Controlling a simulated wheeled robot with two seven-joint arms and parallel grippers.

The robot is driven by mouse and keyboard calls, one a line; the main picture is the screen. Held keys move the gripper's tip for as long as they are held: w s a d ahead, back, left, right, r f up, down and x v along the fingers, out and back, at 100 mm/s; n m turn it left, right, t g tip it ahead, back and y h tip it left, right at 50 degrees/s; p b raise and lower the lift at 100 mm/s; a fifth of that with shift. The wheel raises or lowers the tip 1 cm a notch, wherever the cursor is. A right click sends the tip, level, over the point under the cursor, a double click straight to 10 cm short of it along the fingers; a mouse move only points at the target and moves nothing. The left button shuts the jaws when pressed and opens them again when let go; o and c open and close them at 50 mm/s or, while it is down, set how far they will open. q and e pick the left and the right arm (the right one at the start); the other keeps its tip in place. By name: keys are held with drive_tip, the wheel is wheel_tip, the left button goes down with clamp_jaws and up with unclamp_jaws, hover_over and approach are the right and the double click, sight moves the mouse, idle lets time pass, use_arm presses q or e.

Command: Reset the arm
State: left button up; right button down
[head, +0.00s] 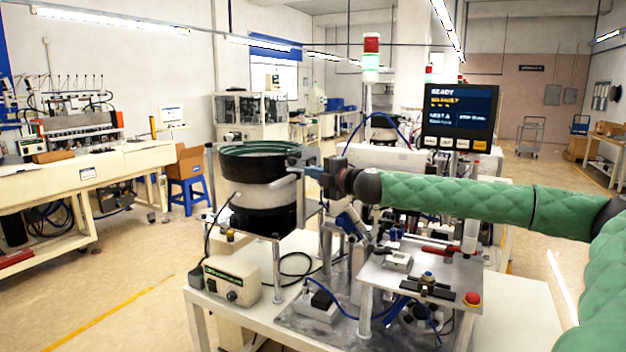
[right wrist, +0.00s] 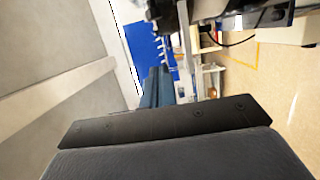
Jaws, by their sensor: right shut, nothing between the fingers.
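My right arm, in a green quilted sleeve, reaches in from the right in the head view. Its gripper (head: 308,168) points left, at the right edge of the black bowl feeder (head: 254,161), level with the rim. I cannot tell whether it touches the bowl. In the right wrist view the blue-grey fingers (right wrist: 157,86) are closed together with nothing held. My left arm and gripper are not in view.
The feeder stands on a white bench with a controller box (head: 232,281), posts and cables. A metal fixture plate (head: 385,274) with a red button (head: 473,298) lies below my arm. A display screen (head: 460,112) stands behind it.

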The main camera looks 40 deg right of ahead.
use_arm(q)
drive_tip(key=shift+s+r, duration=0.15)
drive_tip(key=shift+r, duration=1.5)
use_arm(e)
drive_tip(key=shift+s+a, duration=0.1)
drive_tip(key=shift+a, duration=0.05)
drive_tip(key=shift+f, duration=0.1)
